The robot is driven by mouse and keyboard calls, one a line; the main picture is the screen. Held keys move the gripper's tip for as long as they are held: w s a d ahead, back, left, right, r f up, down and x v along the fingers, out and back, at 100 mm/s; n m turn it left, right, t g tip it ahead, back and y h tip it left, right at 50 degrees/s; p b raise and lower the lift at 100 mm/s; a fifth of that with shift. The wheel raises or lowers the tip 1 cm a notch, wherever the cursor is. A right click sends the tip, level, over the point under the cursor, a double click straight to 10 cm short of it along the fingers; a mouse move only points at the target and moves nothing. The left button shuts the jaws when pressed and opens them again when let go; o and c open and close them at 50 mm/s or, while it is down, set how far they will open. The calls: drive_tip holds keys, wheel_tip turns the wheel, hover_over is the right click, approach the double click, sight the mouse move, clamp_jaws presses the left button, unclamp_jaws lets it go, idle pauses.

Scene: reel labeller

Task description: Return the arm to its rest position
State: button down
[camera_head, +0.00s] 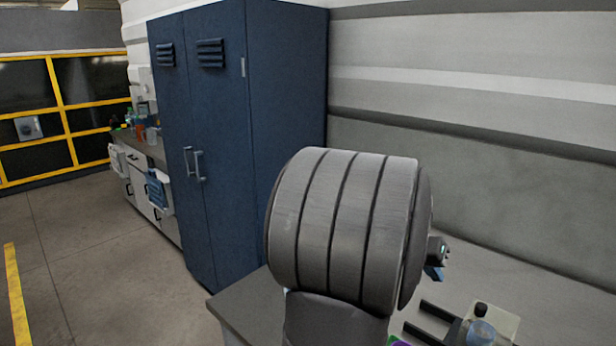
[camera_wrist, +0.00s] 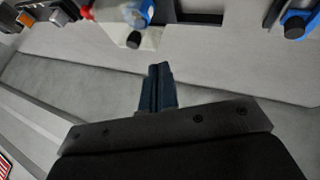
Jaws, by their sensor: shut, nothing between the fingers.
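My gripper (camera_wrist: 160,68) shows in the wrist view as two dark blue fingers pressed together, with nothing between them. It is apart from the objects near the top of that view. In the head view, my large grey arm joint stands in the middle and hides most of what is behind it. A small dark part with a blue piece sticks out to its right, probably the end of my arm.
A clear bluish bottle with a black cap (camera_head: 481,325) stands on a pale square by a black forked holder (camera_head: 435,312) on the bench. Blue lockers (camera_head: 225,130) stand behind my arm. A pale wall (camera_head: 480,170) runs behind the bench. Open floor (camera_head: 110,270) lies left.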

drive_tip(key=d+f, duration=0.2)
drive_tip(key=d, duration=0.1)
drive_tip(key=s+d+f, duration=0.1)
drive_tip(key=d+f, duration=0.1)
drive_tip(key=f, duration=0.1)
drive_tip(key=d+f, duration=0.3)
drive_tip(key=shift+s+d, duration=0.2)
drive_tip(key=shift+d, duration=0.15)
